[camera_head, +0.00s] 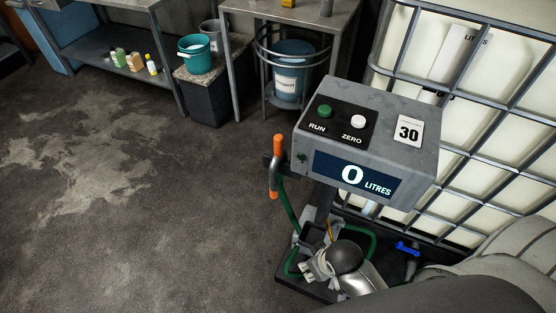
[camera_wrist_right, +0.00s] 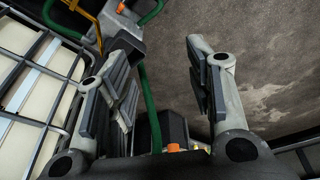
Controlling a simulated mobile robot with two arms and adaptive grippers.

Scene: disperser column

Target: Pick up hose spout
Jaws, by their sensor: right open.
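The hose spout (camera_head: 276,168) hangs upright on the left side of the grey dispenser box (camera_head: 372,135). It has an orange top, a dark grey body and an orange lower end, and a green hose (camera_head: 288,207) runs down beside it. My right gripper (camera_head: 310,268) is low by the dispenser's base, below and right of the spout and apart from it. In the right wrist view its two fingers (camera_wrist_right: 157,75) are spread with nothing held between them. The green hose (camera_wrist_right: 150,105) shows beyond the fingers there. My left gripper is out of view.
A caged white tank (camera_head: 470,85) stands right of the dispenser. A black base tray (camera_head: 292,290) lies under the column. The floor at left is clear.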

